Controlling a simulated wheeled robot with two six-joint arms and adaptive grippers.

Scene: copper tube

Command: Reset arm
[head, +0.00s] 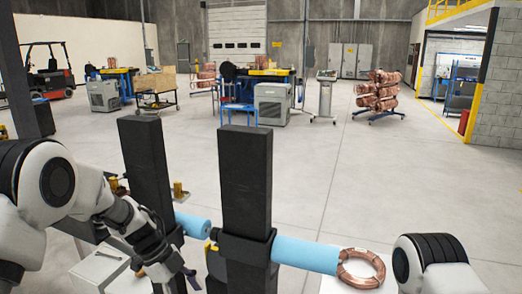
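A copper coil (361,267) is at the right end of a light-blue horizontal roller (305,254). I cannot tell whether it is around the roller's end or just beside it. The roller sticks out to the right from a black upright post (247,180). My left gripper (166,272) is low at the left, pointing down in front of another black post (147,165), away from the coil. Its fingers are dark and partly cut off by the bottom edge, so its opening is unclear. My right arm shows at the lower right, just right of the coil; its gripper is out of view.
A second blue roller (192,225) lies between the two posts. A pale box (98,270) is at the lower left. Farther back are workstations (270,92), a rack of copper coils (379,94) and a forklift (50,75). The floor between is clear.

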